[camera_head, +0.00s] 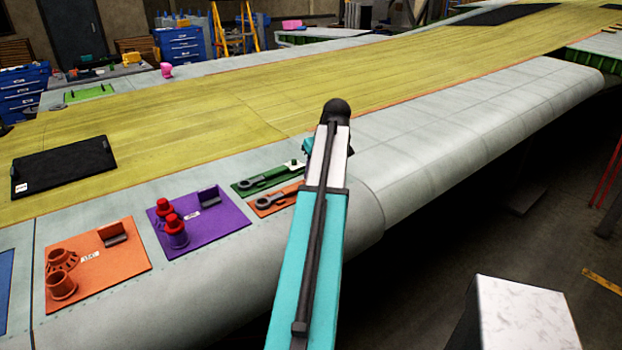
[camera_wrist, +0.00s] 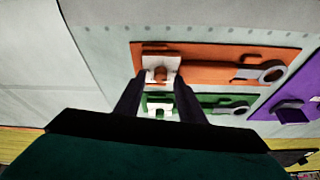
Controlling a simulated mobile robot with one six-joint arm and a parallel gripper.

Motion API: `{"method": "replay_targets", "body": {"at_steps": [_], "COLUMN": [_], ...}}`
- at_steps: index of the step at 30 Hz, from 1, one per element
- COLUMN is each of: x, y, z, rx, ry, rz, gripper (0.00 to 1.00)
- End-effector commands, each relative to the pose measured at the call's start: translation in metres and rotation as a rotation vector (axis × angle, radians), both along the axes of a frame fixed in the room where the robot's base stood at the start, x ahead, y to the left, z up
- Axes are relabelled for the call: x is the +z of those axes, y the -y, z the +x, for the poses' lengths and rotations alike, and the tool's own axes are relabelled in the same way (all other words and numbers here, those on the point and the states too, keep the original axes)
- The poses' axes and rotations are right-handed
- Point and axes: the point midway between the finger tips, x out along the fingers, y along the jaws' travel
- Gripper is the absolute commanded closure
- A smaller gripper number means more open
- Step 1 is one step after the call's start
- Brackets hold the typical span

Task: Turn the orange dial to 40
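In the wrist view an orange plate (camera_wrist: 220,62) carries a white piece with a small orange-brown knob (camera_wrist: 160,74) at its left end and a grey ring-ended tool (camera_wrist: 270,72) at its right. I cannot read any scale or number on it. My gripper (camera_wrist: 158,88) has its two dark fingers apart, one on each side of the white piece in the picture; I cannot tell whether they touch anything. In the head view the orange plate (camera_head: 268,206) lies partly behind my arm, which hides its right end and my gripper.
A green plate (camera_head: 244,190) with a similar tool lies beside the orange one. A purple plate (camera_head: 222,222) with red parts and a larger orange plate (camera_head: 125,270) with orange parts lie to the left on the wing.

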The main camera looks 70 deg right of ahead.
Motion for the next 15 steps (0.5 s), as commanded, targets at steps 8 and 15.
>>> {"method": "replay_targets", "body": {"at_steps": [8,15], "x": [-0.0001,0.0075], "y": [-0.0001,-0.0015], "z": [-0.0001,-0.0028], "rx": [0.000,0.000], "ry": [-0.001,0.000], "rz": [0.001,-0.001], "gripper": [0.65,0.65]}}
